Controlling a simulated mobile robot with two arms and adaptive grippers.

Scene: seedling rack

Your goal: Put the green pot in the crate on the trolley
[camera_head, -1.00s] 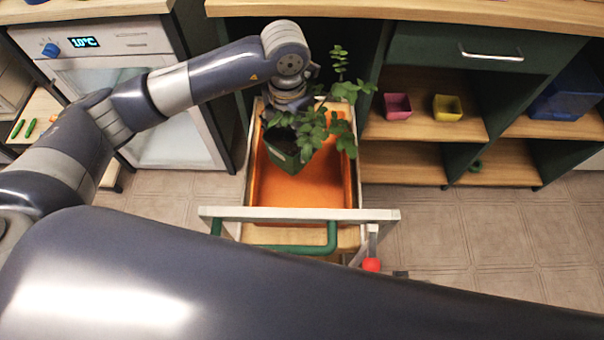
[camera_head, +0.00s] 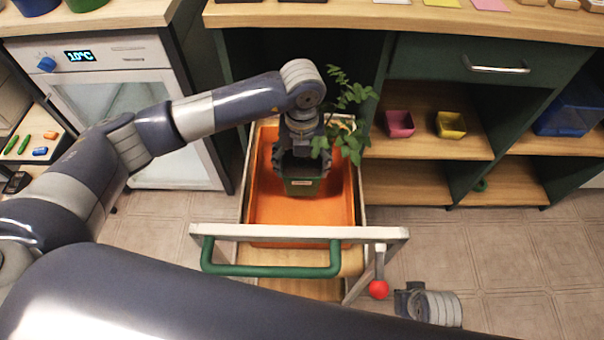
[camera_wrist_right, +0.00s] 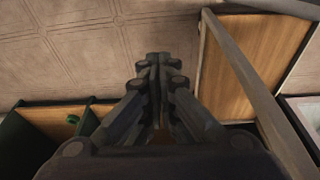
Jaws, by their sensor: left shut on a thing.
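The green pot (camera_head: 302,187) carries a leafy plant (camera_head: 350,95) and a small pale label on its front. My left gripper (camera_head: 298,160) is shut on the pot and holds it about upright. In the head view the pot is inside the outline of the orange crate (camera_head: 265,207). I cannot tell whether its base touches the crate floor. The crate sits on the trolley (camera_head: 375,233), which has a green handle. My right gripper (camera_head: 403,300) is low at the right of the trolley. In the right wrist view its fingers (camera_wrist_right: 158,62) are together and empty.
A red knob (camera_head: 378,289) hangs at the trolley's front right. Shelves on the right hold a pink pot (camera_head: 399,123), a yellow pot (camera_head: 450,125) and a blue bin (camera_head: 570,106). A cabinet with a display (camera_head: 80,55) stands left. Floor at the right is clear.

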